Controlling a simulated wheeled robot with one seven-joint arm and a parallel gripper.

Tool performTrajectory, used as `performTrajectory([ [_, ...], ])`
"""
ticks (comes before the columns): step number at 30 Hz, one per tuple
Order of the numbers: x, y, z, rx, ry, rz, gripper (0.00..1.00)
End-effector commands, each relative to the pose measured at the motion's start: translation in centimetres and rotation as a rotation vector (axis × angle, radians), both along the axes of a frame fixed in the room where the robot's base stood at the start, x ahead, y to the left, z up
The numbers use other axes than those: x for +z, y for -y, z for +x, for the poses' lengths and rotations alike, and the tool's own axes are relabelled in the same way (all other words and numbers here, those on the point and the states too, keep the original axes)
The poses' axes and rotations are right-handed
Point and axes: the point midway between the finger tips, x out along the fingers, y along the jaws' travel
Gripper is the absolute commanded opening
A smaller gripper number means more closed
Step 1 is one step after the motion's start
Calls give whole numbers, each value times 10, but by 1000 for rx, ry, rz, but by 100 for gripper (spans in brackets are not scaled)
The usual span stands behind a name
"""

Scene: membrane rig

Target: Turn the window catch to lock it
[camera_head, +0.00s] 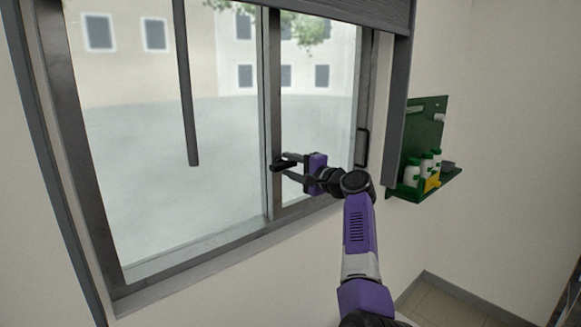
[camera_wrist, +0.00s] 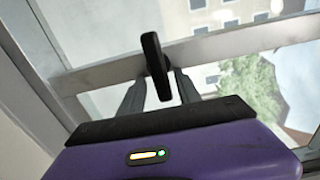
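The window catch is a black lever (camera_wrist: 154,58) on the grey upright frame bar between the panes. In the head view the dark catch (camera_head: 282,165) is partly hidden by my fingers. My gripper (camera_head: 288,167) is at the catch, reaching in from the right. In the wrist view my gripper (camera_wrist: 160,80) has its two grey fingers apart, one on each side of the lever's near end. A gap seems to show between the lever and the fingers; whether either one touches it I cannot tell.
A dark rod (camera_head: 187,90) hangs before the left pane. A grey blind (camera_head: 350,10) covers the window's top. A dark handle (camera_head: 362,147) is on the right frame. A green wall shelf (camera_head: 428,187) with white bottles (camera_head: 412,173) stands to the right.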

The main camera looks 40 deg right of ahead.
Motion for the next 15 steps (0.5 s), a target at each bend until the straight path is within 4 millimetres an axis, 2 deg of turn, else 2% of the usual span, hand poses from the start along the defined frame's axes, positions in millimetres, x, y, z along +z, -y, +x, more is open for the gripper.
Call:
performTrajectory([
  [5,1,1,-6,-2,3,-1,40],
  [15,-2,3,-52,-2,1,-3,40],
])
